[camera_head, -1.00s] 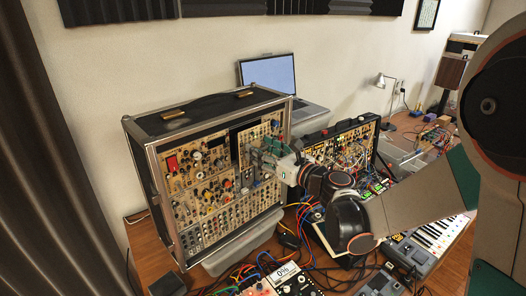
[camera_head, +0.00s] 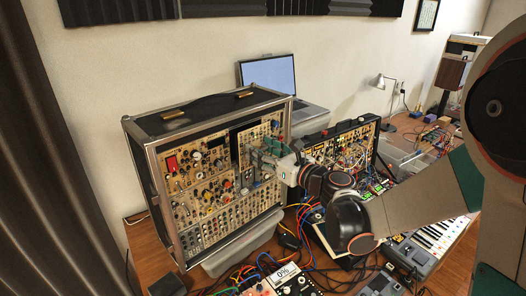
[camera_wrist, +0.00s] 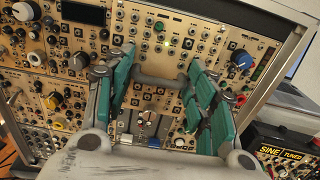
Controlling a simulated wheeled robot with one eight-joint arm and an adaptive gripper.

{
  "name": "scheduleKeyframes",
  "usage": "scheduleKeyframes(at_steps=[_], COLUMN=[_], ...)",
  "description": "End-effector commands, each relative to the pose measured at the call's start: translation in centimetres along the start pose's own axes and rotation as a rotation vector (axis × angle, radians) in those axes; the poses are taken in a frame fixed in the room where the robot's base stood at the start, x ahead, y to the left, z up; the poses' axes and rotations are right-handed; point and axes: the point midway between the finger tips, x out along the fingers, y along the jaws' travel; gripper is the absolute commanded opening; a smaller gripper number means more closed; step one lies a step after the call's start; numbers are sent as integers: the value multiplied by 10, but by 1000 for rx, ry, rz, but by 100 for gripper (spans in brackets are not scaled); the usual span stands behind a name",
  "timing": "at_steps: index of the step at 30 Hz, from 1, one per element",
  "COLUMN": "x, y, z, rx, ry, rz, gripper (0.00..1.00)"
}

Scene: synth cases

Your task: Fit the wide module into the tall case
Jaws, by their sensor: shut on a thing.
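The tall case (camera_head: 158,122) stands upright on the table at left, black with metal edges and rows of tan modules. My gripper (camera_head: 262,152) is at the upper right of its front. In the wrist view my gripper (camera_wrist: 161,76) has its teal-padded fingers on both sides of a grey handle bar. It is shut on this handle, which lies in front of the wide module (camera_wrist: 168,28), a tan panel with rows of jacks and a small green light. The wide module also shows in the head view (camera_head: 259,131). Whether it sits flush I cannot tell; the fingers hide part of its face.
A smaller synth case (camera_head: 345,142) with patch cables stands to the right. A laptop (camera_head: 268,76) is behind. A grey bin (camera_head: 240,243) lies under the tall case's front edge. Cables, pedals and a keyboard (camera_head: 440,235) crowd the table in front.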

Motion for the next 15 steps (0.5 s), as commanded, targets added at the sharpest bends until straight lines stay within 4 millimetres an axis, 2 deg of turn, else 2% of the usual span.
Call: scheduleKeyframes(at_steps=[15], x=[10], y=[0], z=[0], rx=[0], ry=[0], rz=[0], gripper=[22])
